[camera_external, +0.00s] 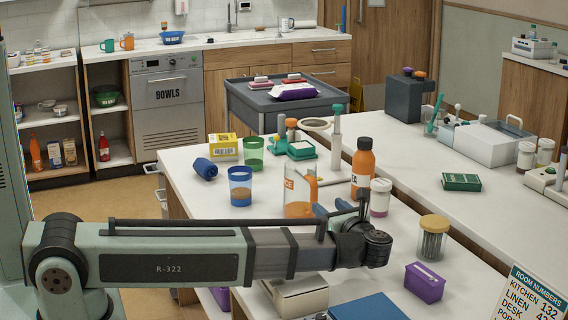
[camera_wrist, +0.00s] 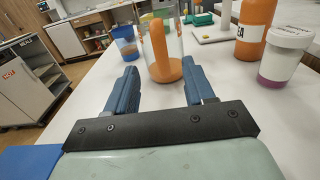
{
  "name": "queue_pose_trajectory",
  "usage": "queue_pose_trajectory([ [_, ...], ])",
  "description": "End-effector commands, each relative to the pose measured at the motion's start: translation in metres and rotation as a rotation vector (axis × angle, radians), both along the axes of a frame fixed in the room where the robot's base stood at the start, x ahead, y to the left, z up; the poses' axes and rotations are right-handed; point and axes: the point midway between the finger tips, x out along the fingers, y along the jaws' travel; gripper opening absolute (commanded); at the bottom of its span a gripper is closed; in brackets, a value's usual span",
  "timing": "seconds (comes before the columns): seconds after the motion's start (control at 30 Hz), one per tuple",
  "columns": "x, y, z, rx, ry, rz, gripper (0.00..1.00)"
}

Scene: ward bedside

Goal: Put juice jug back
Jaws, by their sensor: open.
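The juice jug (camera_external: 299,193) is a clear jug with orange contents and a partly hidden label ending in "CE". It stands upright on the white table. In the wrist view the jug (camera_wrist: 174,38) is straight ahead, with its orange handle (camera_wrist: 157,48) facing me. My gripper (camera_external: 333,208) is low over the table at the jug's near right side. In the wrist view my gripper (camera_wrist: 159,68) is open, its two blue fingers apart and pointing toward the handle. The handle's lower part shows between the fingertips; I cannot tell whether they touch it. Nothing is held.
An orange bottle (camera_external: 362,168) and a white-lidded jar (camera_external: 380,197) stand right of the jug. A blue cup (camera_external: 240,187) stands left and a green cup (camera_external: 253,154) behind. A yellow-lidded container (camera_external: 432,238) and purple box (camera_external: 424,282) are at the near right.

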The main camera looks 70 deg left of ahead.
Motion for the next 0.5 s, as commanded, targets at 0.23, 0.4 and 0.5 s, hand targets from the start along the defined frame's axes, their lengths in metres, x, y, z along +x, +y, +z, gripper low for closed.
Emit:
queue_pose_trajectory([
  [0.23, 0.0, -0.019, 0.0, 0.0, 0.0, 0.0, 0.53],
  [0.4, 0.0, -0.021, 0.0, 0.0, 0.0, 0.001, 0.53],
  [0.5, 0.0, -0.021, 0.0, -0.001, 0.0, 0.001, 0.53],
])
